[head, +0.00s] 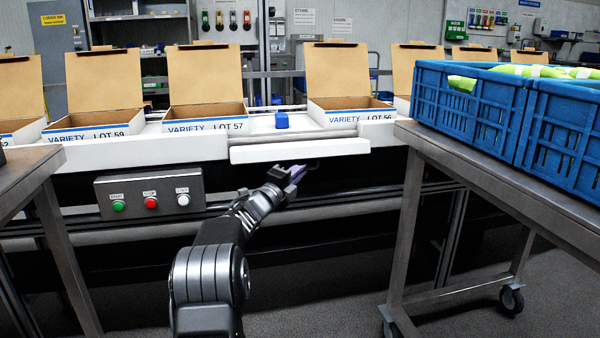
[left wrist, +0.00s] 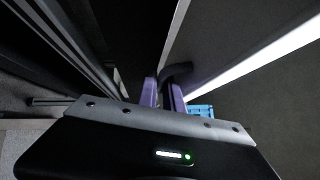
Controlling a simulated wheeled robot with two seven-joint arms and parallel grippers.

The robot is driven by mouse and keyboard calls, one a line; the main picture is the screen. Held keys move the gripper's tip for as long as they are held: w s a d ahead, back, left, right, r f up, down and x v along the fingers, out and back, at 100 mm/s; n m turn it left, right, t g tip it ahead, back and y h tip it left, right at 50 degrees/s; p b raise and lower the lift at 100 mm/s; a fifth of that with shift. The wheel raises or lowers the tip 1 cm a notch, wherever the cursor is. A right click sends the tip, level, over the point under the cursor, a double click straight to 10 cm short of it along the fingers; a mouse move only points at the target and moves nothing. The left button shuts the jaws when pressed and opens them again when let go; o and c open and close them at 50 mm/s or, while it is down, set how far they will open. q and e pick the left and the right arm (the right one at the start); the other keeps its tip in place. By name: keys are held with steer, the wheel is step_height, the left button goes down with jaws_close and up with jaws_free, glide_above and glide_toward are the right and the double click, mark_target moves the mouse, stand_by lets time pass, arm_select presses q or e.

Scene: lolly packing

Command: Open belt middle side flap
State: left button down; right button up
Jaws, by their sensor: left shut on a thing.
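The belt's middle side flap (head: 300,151) is a white panel at the front of the conveyor in the head view. It juts toward me and sits lower than the white side walls on either side, with the belt surface showing behind it. My left gripper (head: 293,178) is just below the flap's front edge. In the left wrist view its purple fingers (left wrist: 163,93) are closed around a dark curved handle (left wrist: 176,72) beside a grey panel. The handle's join to the flap is hard to see. My right gripper is in neither view.
A blue object (head: 281,120) stands on the belt behind the flap, between open LOT 57 (head: 205,118) and LOT 56 (head: 350,103) boxes. A button box (head: 150,193) is left of my arm. A metal table (head: 480,160) with blue crates (head: 480,104) stands at right.

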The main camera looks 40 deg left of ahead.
arm_select(q)
steer(key=shift+r, duration=0.3)
steer(key=c, duration=1.5)
jaws_free()
steer(key=shift+w+f, duration=0.1)
steer(key=v, duration=0.4)
steer(key=p+v, duration=0.1)
steer(key=v, duration=0.3)
steer(key=shift+a+f, duration=0.15)
steer(key=shift+f, duration=0.05)
steer(key=shift+c, duration=0.3)
